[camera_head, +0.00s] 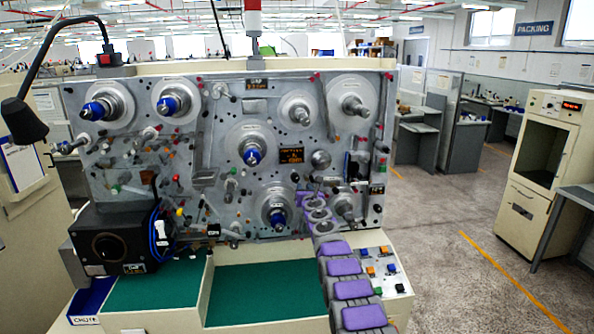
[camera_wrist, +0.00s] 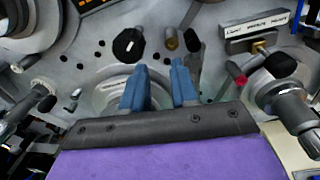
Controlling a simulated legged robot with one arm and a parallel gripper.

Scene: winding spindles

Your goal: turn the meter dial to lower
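A round black knob with a white pointer mark (camera_wrist: 128,44) sits on the grey panel in the wrist view, below a dark meter display with orange marks (camera_wrist: 95,4); it looks like the meter dial. The display also shows in the head view (camera_head: 291,156) at the panel's middle right. My gripper (camera_wrist: 159,66) has two blue fingers set apart with a gap between them and nothing held. Its fingertips show just below the knob, and contact cannot be told. In the head view my purple and grey arm reaches up to the panel and hides the area behind it.
Large spools with blue hubs (camera_head: 253,151) and bare spindles stick out from the panel around my gripper. A labelled bracket (camera_wrist: 255,30) and a metal spindle (camera_wrist: 292,108) stand on the right in the wrist view. A black box (camera_head: 118,240) sits at lower left. Open floor lies to the right.

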